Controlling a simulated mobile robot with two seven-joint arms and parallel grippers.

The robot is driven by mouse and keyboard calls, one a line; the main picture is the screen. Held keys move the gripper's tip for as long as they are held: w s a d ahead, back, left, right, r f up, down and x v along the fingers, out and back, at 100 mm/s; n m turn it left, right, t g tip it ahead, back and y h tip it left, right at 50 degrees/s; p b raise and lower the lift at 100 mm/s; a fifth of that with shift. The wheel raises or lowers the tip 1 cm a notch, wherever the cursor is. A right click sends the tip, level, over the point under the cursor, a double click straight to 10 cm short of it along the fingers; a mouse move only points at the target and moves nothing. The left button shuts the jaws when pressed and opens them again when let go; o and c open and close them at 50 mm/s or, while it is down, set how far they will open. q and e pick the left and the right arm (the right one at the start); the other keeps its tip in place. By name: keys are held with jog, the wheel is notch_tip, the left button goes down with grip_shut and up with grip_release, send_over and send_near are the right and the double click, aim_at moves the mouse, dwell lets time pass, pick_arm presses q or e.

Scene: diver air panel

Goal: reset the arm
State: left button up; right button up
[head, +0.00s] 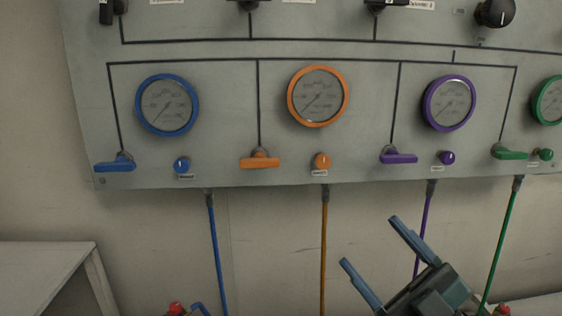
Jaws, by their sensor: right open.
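My right gripper (377,252) is at the lower right, below the panel. Its two blue-grey fingers are apart with nothing between them, pointing up and left. Its body hides part of the purple hose (424,215). It is apart from the panel's handles and gauges. My left gripper is not in this view. The air panel (225,100) carries a blue gauge (167,105), an orange gauge (318,97), a purple gauge (449,103) and a green gauge (547,101). Below them are a blue handle (115,163), an orange handle (260,161), a purple handle (398,157) and a green handle (510,153).
A blue hose (214,250), an orange hose (324,245) and a green hose (497,245) hang below the panel. A pale table or box (45,265) stands at the lower left. A black knob (494,12) is at the upper right. The wall between the hoses is bare.

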pick_arm(q)
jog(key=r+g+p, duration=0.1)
jog(key=p, duration=0.4)
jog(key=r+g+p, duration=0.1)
jog(key=p, duration=0.5)
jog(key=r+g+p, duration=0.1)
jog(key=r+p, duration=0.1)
jog(key=p, duration=0.3)
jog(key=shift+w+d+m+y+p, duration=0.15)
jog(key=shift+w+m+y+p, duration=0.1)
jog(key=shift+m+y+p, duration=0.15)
pick_arm(e)
jog(key=s+f+m+g+h, duration=0.2)
jog(key=s+f+m+h, duration=0.1)
jog(key=f+m+h, duration=0.2)
jog(key=s+f+m+g+h, duration=0.2)
jog(key=s+f+m+h, duration=0.2)
jog(key=f, duration=0.5)
jog(key=s+d+f+m+g+h, duration=0.1)
jog(key=s+f+m+h, duration=0.3)
jog(key=f, duration=0.4)
jog(key=shift+m+g+h, duration=0.6)
jog(key=shift+m+h, duration=0.3)
jog(key=shift+h, duration=0.3)
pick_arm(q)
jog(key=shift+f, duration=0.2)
pick_arm(e)
jog(key=shift+f, duration=0.25)
